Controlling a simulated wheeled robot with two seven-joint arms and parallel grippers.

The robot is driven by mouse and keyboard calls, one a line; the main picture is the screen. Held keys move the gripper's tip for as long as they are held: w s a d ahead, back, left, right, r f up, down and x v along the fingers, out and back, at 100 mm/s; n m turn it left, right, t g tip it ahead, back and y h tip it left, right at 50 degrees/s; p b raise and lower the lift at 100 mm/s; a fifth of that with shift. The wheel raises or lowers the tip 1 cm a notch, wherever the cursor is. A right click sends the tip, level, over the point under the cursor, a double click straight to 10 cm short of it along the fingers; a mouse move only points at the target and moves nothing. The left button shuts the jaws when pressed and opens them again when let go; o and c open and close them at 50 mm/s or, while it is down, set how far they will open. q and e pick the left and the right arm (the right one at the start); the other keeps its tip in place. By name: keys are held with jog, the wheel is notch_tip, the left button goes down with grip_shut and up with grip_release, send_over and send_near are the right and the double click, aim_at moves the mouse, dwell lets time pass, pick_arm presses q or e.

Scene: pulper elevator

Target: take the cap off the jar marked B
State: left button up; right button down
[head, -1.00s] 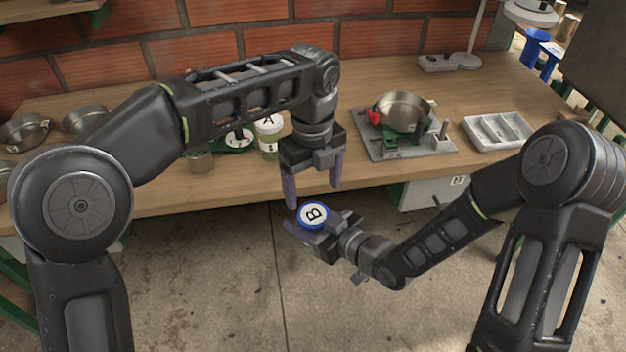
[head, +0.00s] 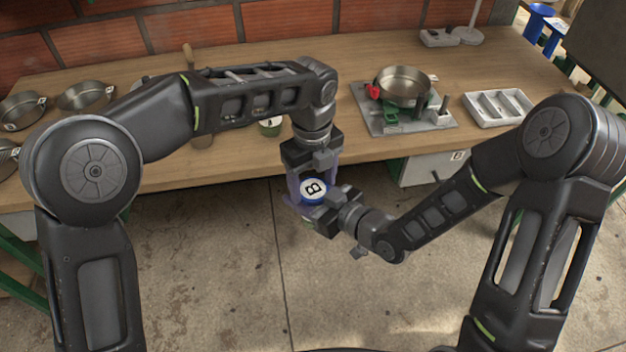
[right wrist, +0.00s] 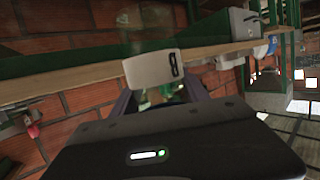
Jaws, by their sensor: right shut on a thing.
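The jar marked B has a blue-rimmed white cap (head: 313,190) with a black B on top, and it is held upright in front of the table in the head view. My right gripper (head: 312,205) is shut on the jar's body below the cap. In the right wrist view a white label (right wrist: 153,68) with a dark mark shows between the fingers. My left gripper (head: 313,182) points down over the jar, with its fingers apart on either side of the cap. It looks open; contact with the cap cannot be made out. Most of the jar's body is hidden.
The wooden table (head: 220,165) stands behind the jar. Another jar (head: 270,127) is partly hidden behind my left arm. A steel pan (head: 402,86) sits on a grey plate, beside a white divided tray (head: 497,108). Several pans stand at left. Floor in front is clear.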

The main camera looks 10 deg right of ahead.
pick_arm(q)
jog(key=c, duration=1.1)
jog(key=n, duration=0.7)
jog(key=shift+c, duration=0.2)
jog(key=o, duration=1.5)
jog(key=shift+o, duration=0.2)
jog(key=shift+r, duration=2.3)
jog(key=shift+c, duration=0.3)
